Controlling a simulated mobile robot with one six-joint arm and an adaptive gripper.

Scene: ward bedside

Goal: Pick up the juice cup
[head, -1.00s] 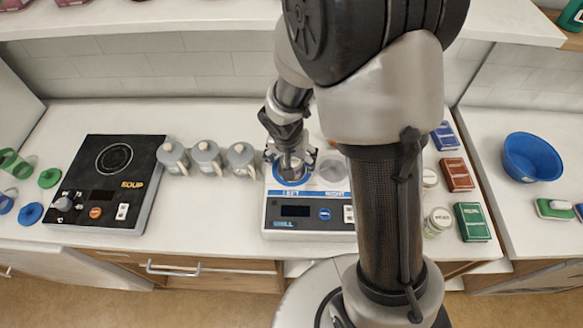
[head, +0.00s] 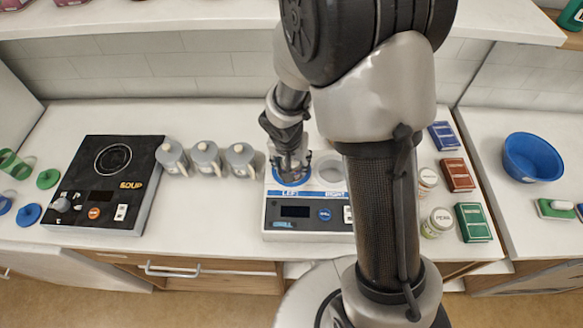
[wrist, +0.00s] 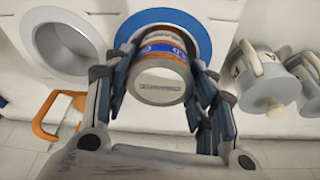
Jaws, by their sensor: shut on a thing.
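My gripper (head: 290,165) is over the left well of a white station (head: 285,237) marked LEFT and RIGHT. In the wrist view its two dark, jointed fingers are closed on both sides of a cup (wrist: 160,72). The cup is a small cylinder with a grey end face, a brownish side and a blue and orange band; its lettering is too small to read. The blue ring (wrist: 201,28) around the left well shows behind the cup. I cannot tell how far the cup is clear of the well. In the head view the gripper mostly hides it.
The right well (head: 331,168) looks empty. Several grey lidded jugs (head: 206,157) stand close on the left, beyond which is a black soup cooker (head: 103,180). Jars (head: 438,222) and coloured boxes (head: 472,222) stand right of my arm. A shelf (head: 180,18) overhangs the back.

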